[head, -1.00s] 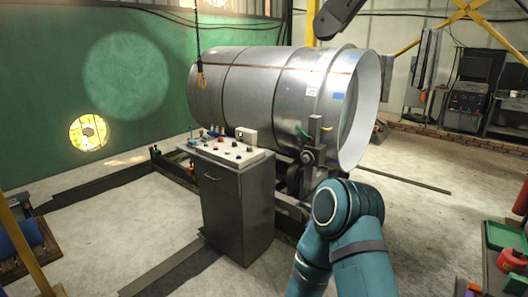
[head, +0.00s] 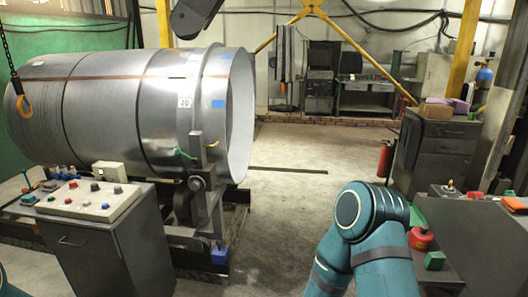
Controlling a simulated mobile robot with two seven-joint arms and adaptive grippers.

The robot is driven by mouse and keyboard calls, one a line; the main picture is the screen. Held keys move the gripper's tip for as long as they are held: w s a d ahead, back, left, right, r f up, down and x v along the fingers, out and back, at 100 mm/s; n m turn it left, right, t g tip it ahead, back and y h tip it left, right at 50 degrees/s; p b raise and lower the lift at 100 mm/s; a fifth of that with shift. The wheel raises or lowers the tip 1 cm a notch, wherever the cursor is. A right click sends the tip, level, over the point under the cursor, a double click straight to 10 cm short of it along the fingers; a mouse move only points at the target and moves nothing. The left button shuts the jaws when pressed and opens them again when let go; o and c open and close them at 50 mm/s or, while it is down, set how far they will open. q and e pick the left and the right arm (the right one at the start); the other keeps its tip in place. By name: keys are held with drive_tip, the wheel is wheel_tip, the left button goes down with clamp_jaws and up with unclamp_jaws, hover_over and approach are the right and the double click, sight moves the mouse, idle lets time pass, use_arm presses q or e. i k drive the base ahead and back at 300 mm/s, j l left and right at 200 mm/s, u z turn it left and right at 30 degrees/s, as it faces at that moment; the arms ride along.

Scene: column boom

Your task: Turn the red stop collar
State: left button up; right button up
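A control console (head: 100,245) stands at the left, a dark cabinet with a light sloped panel (head: 85,208). The teal links of my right arm rise at the bottom, right of centre. Neither of my grippers is in view.
A large metal drum (head: 140,105) lies on a roller stand behind the console. A yellow hook (head: 24,105) hangs at the left. At the right are a grey cabinet (head: 440,150), a fire extinguisher (head: 385,160) and a bench with red items.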

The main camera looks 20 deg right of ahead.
sight(471, 194)
drive_tip(key=i+z, duration=0.2)
drive_tip(key=z, duration=0.25)
drive_tip(key=i+j+z, duration=0.1)
drive_tip(key=z, duration=0.4)
drive_tip(key=i+j+z, duration=0.2)
drive_tip(key=z, duration=0.25)
drive_tip(key=i+j+z, duration=0.1)
drive_tip(key=z, duration=0.35)
drive_tip(key=i+j+z, duration=0.2)
drive_tip(key=z, duration=0.25)
drive_tip(key=i+j+z, duration=0.15)
drive_tip(key=z, duration=0.25)
drive_tip(key=j, duration=0.1)
